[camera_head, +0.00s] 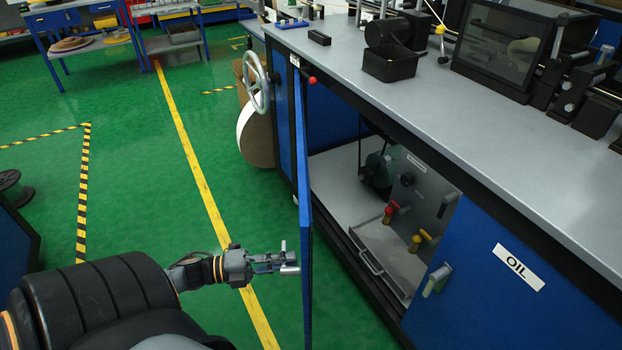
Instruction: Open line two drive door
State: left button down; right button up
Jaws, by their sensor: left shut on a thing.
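The blue drive door (304,215) stands swung out from the front of the long machine bench, seen almost edge-on. Behind it the compartment is open, showing a green motor-like unit (378,168), a grey panel with red and yellow valve handles, and a tray (362,252) on the floor. My left gripper (286,262) is at the outer face of the door, shut on its pale metal handle (291,269). The fingers partly hide the handle. My right gripper is not in view.
A closed blue door labelled OIL (518,267) is at the right, with a grey latch (437,279). A handwheel (256,82) and a large roll (256,135) stand beyond the open door.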

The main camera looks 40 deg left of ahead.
pick_arm(q)
jog(key=shift+s+a+f, duration=0.1)
jog(key=shift+s+a, duration=0.1)
jog(key=shift+a, duration=0.05)
jog(key=c, duration=1.3)
grip_release()
jog(key=shift+w, duration=0.1)
jog(key=v, duration=1.2)
